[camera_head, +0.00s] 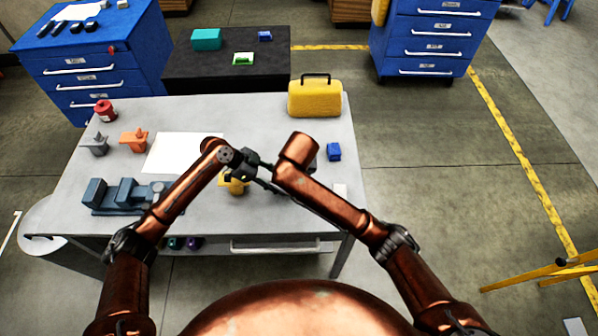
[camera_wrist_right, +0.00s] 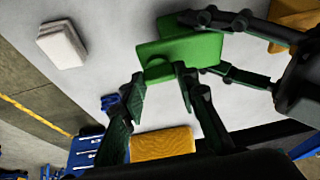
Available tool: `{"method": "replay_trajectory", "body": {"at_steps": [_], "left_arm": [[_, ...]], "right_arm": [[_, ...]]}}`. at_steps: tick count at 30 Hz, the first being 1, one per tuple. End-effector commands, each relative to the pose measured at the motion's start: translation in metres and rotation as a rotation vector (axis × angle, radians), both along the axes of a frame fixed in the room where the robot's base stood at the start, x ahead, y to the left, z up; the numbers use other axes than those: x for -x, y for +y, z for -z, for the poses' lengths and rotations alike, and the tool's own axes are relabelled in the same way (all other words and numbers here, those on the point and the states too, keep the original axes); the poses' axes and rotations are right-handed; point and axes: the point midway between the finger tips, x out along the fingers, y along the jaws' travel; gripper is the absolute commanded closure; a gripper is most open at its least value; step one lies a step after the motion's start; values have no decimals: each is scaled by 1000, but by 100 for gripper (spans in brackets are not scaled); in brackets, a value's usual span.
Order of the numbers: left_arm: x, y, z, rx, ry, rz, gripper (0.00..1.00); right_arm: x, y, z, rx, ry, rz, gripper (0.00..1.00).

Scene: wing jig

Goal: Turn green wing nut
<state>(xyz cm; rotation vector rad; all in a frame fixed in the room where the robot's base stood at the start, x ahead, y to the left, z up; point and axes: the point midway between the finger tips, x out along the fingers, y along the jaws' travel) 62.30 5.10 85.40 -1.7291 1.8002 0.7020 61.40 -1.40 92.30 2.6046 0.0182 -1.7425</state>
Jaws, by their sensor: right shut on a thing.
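In the right wrist view, a green block (camera_wrist_right: 190,48) with a smaller green piece (camera_wrist_right: 157,70) on its near side shows above the table. My right gripper (camera_wrist_right: 163,84) has its two fingers on either side of the smaller green piece, shut on it. This piece appears to be the green wing nut, its shape mostly hidden. My left gripper (camera_wrist_right: 205,45) comes in from the right with fingers along two edges of the block; whether they press on it is unclear. In the head view, the left gripper (camera_head: 257,172) and right gripper (camera_head: 268,176) meet over the table, hiding the green parts.
The grey table (camera_head: 270,215) carries a yellow case (camera_head: 315,98), a blue block (camera_head: 334,151), a white sheet (camera_head: 180,153), a blue-grey vise (camera_head: 125,195), orange (camera_head: 133,140) and grey (camera_head: 95,145) parts and a red can (camera_head: 105,110). A yellow part (camera_head: 235,187) sits beneath my arms.

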Motion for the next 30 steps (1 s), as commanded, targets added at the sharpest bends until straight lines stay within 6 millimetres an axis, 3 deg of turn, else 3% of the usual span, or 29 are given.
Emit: {"method": "replay_trajectory", "body": {"at_steps": [21,22,30], "left_arm": [[1,-1,-2,3,0,3,99],[1,-1,-2,3,0,3,99],[0,-1,-1,2,-1,1,99]], "right_arm": [[0,-1,0,1,-1,74,96],[0,-1,0,1,-1,74,70],[0,0,0,1,0,72,54]]}}
